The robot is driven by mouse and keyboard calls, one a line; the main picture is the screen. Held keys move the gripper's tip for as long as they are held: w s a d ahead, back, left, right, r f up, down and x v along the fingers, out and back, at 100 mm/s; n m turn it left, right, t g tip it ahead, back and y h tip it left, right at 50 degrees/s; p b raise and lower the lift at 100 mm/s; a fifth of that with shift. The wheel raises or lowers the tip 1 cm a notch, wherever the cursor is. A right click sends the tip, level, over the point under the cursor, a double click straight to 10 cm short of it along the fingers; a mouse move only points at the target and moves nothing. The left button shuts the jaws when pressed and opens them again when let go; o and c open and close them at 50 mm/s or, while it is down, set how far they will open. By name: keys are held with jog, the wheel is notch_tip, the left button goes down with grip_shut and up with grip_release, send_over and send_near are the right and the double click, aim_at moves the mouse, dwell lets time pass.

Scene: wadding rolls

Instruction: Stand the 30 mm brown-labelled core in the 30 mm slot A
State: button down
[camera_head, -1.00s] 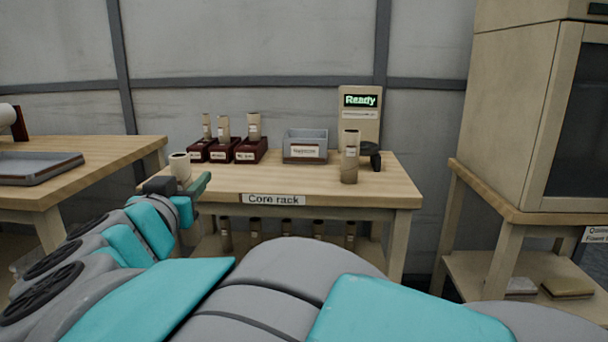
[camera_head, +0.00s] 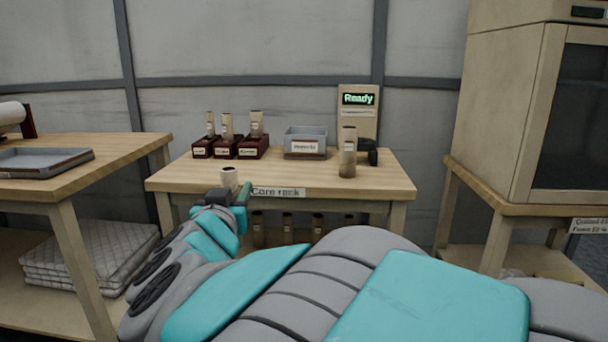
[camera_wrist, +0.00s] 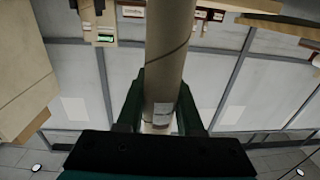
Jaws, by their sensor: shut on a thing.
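My gripper (camera_head: 236,195) is shut on a pale cardboard core (camera_head: 229,178), low at the front left edge of the core rack table. In the wrist view the core (camera_wrist: 168,45) runs between the two green fingers, with a pale label near the grip; its size and label colour cannot be read. Three dark red slot blocks stand at the table's back left: a left one (camera_head: 203,153), a middle one (camera_head: 224,153) and a right one (camera_head: 252,153). A core stands upright at each. Their labels are too small to tell which is slot A.
Another core (camera_head: 348,160) stands upright at the table's right, before the "Ready" display (camera_head: 358,100). A grey bin (camera_head: 305,138) sits at the back middle. The table's front middle (camera_head: 290,176) is clear. Several cores (camera_head: 287,228) stand below. A cabinet (camera_head: 510,100) is at right.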

jog(key=w+d+f, duration=0.9)
jog(key=w+d, duration=0.2)
jog(key=d, duration=0.2)
jog(key=w+d+f, duration=0.8)
jog(key=w+d, duration=0.4)
jog(key=d, duration=0.2)
jog(key=shift+w+d+f, duration=0.2)
jog(key=shift+d+f, duration=0.1)
jog(key=shift+f, duration=0.1)
jog(key=shift+f, duration=0.3)
